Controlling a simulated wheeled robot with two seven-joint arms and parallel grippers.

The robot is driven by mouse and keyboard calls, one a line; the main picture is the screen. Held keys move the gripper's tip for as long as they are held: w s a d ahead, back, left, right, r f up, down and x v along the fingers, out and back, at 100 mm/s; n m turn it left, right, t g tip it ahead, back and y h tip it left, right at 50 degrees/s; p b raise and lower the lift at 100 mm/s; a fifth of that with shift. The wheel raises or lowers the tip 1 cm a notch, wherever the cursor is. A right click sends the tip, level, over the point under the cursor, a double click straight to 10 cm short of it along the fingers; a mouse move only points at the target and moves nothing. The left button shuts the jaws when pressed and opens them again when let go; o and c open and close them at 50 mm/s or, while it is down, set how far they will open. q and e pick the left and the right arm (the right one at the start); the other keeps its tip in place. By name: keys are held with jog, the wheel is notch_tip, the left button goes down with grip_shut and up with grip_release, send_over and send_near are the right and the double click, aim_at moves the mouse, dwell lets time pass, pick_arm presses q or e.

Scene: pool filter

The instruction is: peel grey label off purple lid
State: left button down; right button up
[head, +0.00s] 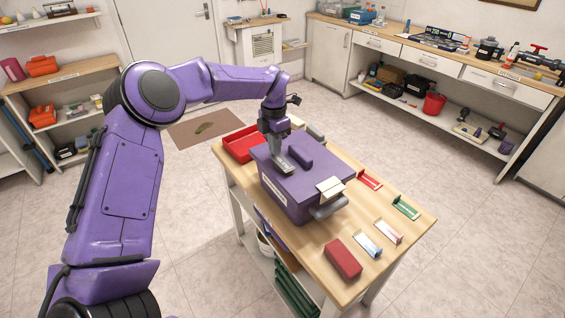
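A purple box with a purple lid (318,176) stands on the wooden worktable. A raised purple handle block (300,155) sits on the lid. A grey strip that looks like the label (286,165) lies on the lid to the left of this block. My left gripper (277,151) points down at the strip's far end, very close to it or touching it. Its fingertips are too small and merged with the strip to tell whether they are open or shut. My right gripper is not in view.
A cream block (330,187) and a grey ledge (329,207) are at the box's front right corner. A red tray (243,146) lies behind the box. A red block (343,260) and several small coloured holders lie on the worktable (390,262).

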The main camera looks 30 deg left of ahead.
pick_arm(q)
jog(key=shift+w+a+r+p, duration=0.1)
jog(key=shift+a+r+p, duration=0.05)
jog(key=shift+r+p, duration=0.4)
jog(key=shift+a+r+p, duration=0.15)
jog(key=shift+r+p, duration=0.35)
jog(key=shift+r, duration=0.05)
notch_tip(320, 180, up, 5)
jog(key=p, duration=0.4)
dwell(0.3)
